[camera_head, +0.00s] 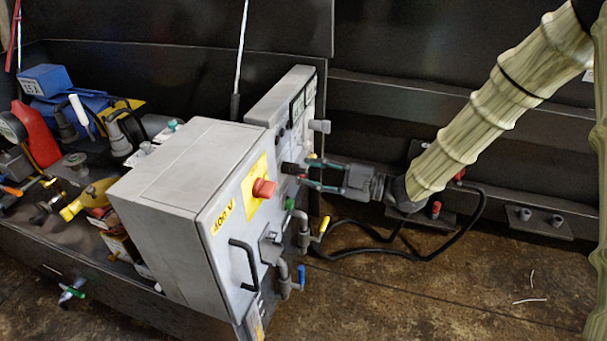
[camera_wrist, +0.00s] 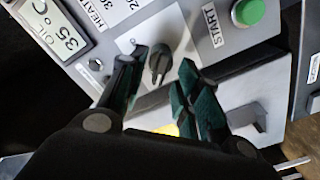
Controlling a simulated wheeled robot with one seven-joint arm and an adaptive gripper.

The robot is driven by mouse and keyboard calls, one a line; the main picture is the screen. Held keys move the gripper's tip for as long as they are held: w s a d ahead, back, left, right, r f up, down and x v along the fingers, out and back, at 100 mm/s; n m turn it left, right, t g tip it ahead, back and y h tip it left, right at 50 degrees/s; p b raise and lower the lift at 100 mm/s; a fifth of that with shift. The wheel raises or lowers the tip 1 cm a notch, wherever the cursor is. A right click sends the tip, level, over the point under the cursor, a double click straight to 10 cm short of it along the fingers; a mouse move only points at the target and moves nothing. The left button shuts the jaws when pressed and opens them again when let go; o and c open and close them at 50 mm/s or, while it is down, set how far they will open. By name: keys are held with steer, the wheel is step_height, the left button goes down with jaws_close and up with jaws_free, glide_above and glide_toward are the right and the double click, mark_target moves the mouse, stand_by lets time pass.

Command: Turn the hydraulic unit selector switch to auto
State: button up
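The selector switch (camera_wrist: 160,62) is a dark knob on a light plate of the grey control panel (camera_wrist: 196,38) in the wrist view. My gripper (camera_wrist: 166,72) has its two dark green fingers apart, one on each side of the knob. The fingertips reach about level with the knob; I cannot tell whether either touches it. The knob's exact setting is hard to read. In the head view my gripper (camera_head: 308,177) points left at the panel face (camera_head: 300,110), and its tips are close to the panel's lower part.
A green START button (camera_wrist: 248,11) and an oil display reading 35 °C (camera_wrist: 58,32) flank the switch. In the head view, a grey box (camera_head: 185,190) with a red button (camera_head: 264,188) stands in front. Levered pipes (camera_head: 303,230) and a black cable (camera_head: 400,252) lie below my gripper.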

mark_target(295, 170)
steer(key=shift+x, duration=1.4)
steer(key=c, duration=0.7)
steer(key=shift+o, duration=0.2)
